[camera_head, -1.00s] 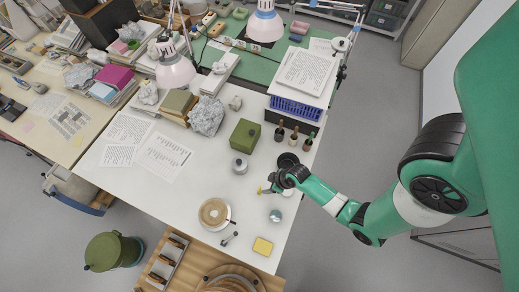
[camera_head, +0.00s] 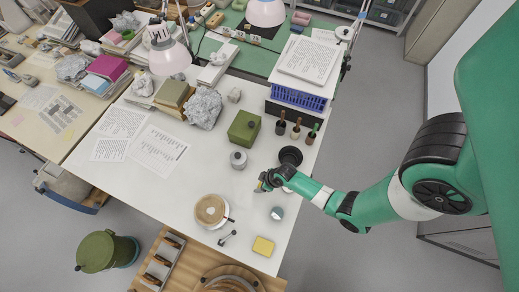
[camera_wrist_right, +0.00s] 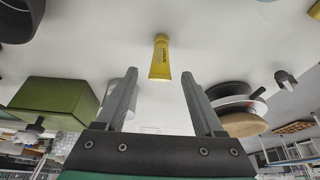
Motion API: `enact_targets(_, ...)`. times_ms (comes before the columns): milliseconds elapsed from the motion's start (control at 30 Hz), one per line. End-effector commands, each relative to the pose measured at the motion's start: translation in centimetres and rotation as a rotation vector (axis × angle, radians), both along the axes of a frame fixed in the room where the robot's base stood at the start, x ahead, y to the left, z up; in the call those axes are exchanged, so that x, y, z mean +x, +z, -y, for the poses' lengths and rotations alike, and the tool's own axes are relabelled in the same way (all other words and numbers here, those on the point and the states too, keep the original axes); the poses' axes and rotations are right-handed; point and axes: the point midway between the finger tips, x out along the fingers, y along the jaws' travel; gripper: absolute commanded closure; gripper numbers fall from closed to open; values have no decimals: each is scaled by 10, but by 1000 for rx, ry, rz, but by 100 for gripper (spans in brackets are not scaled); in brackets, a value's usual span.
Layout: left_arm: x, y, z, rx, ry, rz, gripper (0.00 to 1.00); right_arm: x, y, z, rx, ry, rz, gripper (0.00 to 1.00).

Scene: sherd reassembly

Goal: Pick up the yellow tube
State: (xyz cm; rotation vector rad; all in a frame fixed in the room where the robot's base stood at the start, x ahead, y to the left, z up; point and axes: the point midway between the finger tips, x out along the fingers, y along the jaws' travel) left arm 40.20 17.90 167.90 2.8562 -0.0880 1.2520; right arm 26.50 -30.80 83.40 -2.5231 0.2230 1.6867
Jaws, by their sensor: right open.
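The yellow tube (camera_wrist_right: 160,57) lies on the white table in the right wrist view, pointing away from the camera between the lines of the fingers. In the head view only a small bit of yellow (camera_head: 259,187) shows by the fingertips; the rest is hidden by the gripper. My right gripper (camera_head: 263,183) is low over the table's right part. In the right wrist view it (camera_wrist_right: 159,75) is open, one finger to each side of the tube, with nothing held. I cannot tell the exact height of the fingertips. My left gripper is not in view.
Near the gripper stand a black bowl (camera_head: 291,155), a grey jar (camera_head: 238,159), a small grey round item (camera_head: 277,213) and a round tan-topped vessel (camera_head: 210,211). A green box (camera_head: 244,127) and a yellow sponge (camera_head: 263,246) lie farther off. The table's middle is clear.

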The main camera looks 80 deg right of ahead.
Motion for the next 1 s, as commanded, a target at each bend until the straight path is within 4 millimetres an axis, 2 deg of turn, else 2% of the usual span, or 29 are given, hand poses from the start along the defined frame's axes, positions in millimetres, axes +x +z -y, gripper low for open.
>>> enact_targets(33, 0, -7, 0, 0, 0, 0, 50, 3, -10, 1, 0, 0, 0, 30)
enact_targets(100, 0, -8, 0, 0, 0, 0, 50, 5, -14, 1, 0, 0, 0, 30)
enact_targets(333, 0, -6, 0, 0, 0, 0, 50, 5, -13, 1, 0, 0, 1, 32)
enact_targets(700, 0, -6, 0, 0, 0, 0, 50, 5, -13, 1, 0, 0, 1, 99)
enact_targets(1000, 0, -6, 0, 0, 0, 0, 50, 5, -13, 1, 0, 0, 1, 100)
